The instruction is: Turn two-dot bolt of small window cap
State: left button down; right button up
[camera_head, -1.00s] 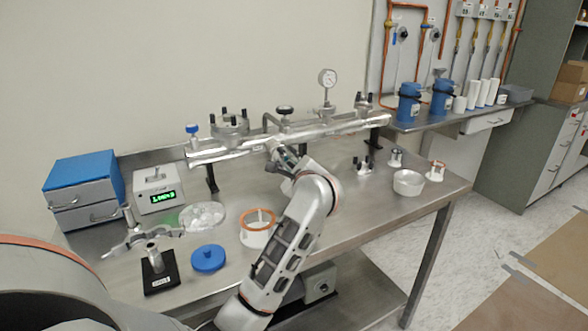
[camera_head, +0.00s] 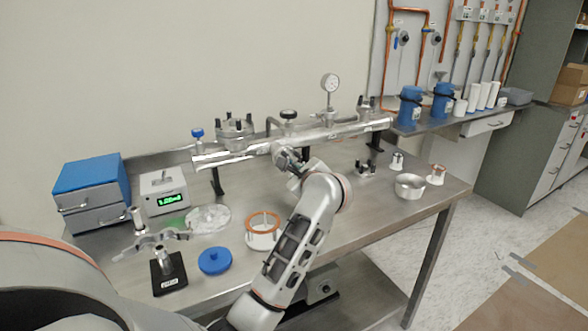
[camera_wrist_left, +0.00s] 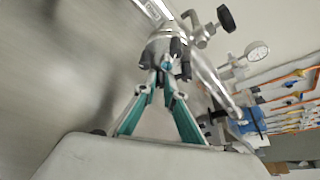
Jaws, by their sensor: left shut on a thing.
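My left gripper (camera_wrist_left: 165,82), with teal fingers, is shut on a small dark bolt (camera_wrist_left: 165,66) at a silver cap (camera_wrist_left: 160,47) on the metal tube. Another black bolt (camera_wrist_left: 176,48) stands beside it. Dot marks are too small to read. There the wrist hides the cap, the bolt and the fingertips. My right gripper is not in view.
The tube carries a flange with black bolts (camera_head: 236,129), a black knob (camera_head: 289,115) and a gauge (camera_head: 330,83). On the steel table stand a white-and-orange ring holder (camera_head: 262,238), a blue lid (camera_head: 214,261) and a metal bowl (camera_head: 409,186).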

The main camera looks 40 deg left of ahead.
pick_arm(q)
jog(key=shift+w+d+r+m+g+p, duration=0.1)
jog(key=shift+r+m+g+p, duration=0.15)
jog(key=shift+m+p, duration=0.3)
jog(key=shift+d+r+m+g+p, duration=0.1)
jog(key=shift+m+g+p, duration=0.25)
jog(key=shift+m+p, duration=0.15)
jog(key=shift+a+f+m+g+y+p, duration=0.1)
jog(key=shift+f+m+g+y+p, duration=0.2)
jog(key=shift+m+g+p, duration=0.45)
jog(key=c, duration=2.4)
grip_release()
jog(key=v, duration=0.7)
jog(key=shift+d, duration=0.25)
jog(key=shift+r, duration=0.1)
